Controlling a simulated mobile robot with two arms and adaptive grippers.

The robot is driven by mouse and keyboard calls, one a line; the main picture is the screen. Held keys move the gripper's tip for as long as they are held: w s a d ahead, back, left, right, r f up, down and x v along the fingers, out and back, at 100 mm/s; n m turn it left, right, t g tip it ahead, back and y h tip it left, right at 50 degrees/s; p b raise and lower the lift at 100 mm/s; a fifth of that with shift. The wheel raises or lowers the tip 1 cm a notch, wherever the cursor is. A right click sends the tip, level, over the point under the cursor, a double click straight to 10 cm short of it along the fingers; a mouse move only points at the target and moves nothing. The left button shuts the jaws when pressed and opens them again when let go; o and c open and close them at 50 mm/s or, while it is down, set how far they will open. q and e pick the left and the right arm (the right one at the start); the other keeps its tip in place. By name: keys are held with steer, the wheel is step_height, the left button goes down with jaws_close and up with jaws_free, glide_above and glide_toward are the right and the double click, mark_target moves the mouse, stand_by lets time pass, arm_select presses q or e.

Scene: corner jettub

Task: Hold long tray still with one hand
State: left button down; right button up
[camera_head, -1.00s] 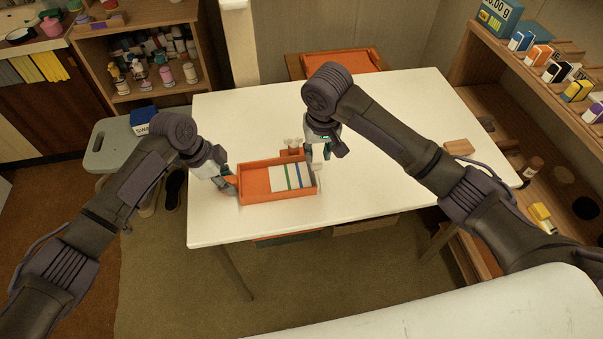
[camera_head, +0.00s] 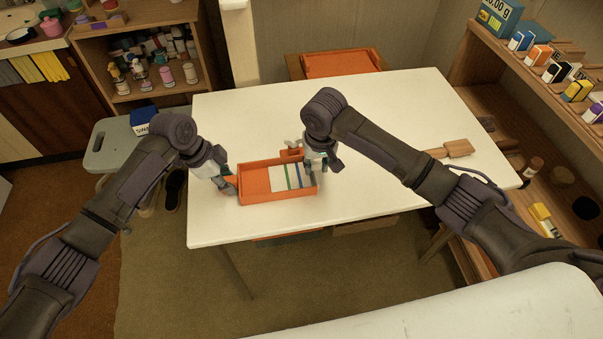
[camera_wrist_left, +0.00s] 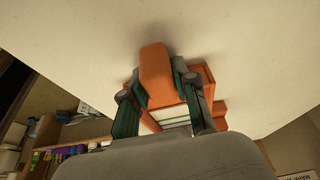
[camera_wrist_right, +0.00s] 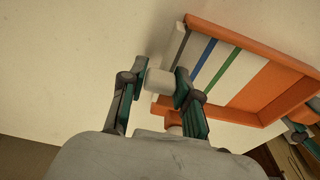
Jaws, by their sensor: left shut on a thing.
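The long orange tray (camera_head: 243,192) lies on the white table (camera_head: 400,190), with pale pieces and green and blue stripes in its right part. My left gripper (camera_head: 226,184) is at the tray's left end; in the left wrist view its fingers are shut on the tray's orange handle (camera_wrist_left: 155,75). My right gripper (camera_head: 318,165) is low at the tray's far right corner. The right wrist view shows a small white block (camera_wrist_right: 160,82) between its separated fingers, beside the tray (camera_wrist_right: 270,55); whether they grip it cannot be told.
A small orange piece with a pale top (camera_head: 291,151) stands just behind the tray. A wooden tool (camera_head: 457,148) lies at the right of the table. A shelf with small boxes (camera_head: 540,55) borders the table's right side. The table's back left area is clear.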

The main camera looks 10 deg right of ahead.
steer(key=shift+c, duration=0.3)
jaws_close()
